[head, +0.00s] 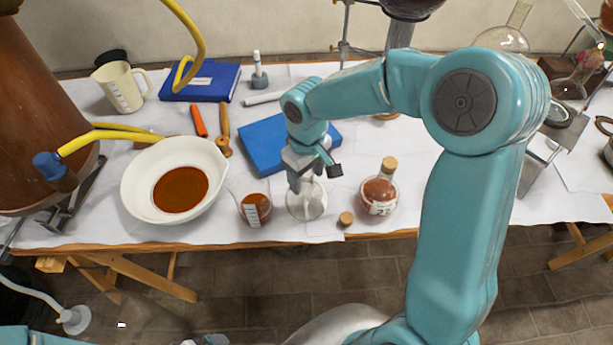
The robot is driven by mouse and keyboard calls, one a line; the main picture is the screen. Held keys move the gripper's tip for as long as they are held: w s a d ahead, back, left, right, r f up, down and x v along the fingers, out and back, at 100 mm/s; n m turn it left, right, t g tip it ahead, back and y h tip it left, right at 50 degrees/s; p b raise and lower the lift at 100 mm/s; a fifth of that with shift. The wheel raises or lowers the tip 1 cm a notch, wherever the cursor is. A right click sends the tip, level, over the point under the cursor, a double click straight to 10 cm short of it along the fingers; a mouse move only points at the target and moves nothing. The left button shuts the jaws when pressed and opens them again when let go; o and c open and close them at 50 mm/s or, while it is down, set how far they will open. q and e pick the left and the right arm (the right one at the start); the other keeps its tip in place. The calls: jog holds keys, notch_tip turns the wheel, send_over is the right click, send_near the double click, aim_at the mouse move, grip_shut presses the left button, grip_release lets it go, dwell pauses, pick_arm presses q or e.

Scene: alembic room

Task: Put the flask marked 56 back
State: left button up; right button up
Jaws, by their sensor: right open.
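A corked round flask (379,195) with red-brown contents stands near the table's front edge, right of my right gripper. Its white label carries dark figures that I cannot read surely; I cannot confirm a 56 anywhere. The gripper is apart from the flask.
A beaker of brown liquid (255,209) and a loose cork (346,218) flank the pale dish. A white bowl (127,192) with brown liquid stands left. A blue book (262,146) lies behind the gripper. A jug (122,88) stands back left. Glassware (502,40) stands back right.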

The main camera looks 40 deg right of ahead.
notch_tip(320, 180, up, 11)
jog(key=shift+s+p, duration=0.15)
jog(key=shift+p, duration=0.15)
jog(key=shift+f, duration=0.15)
dwell(0.3)
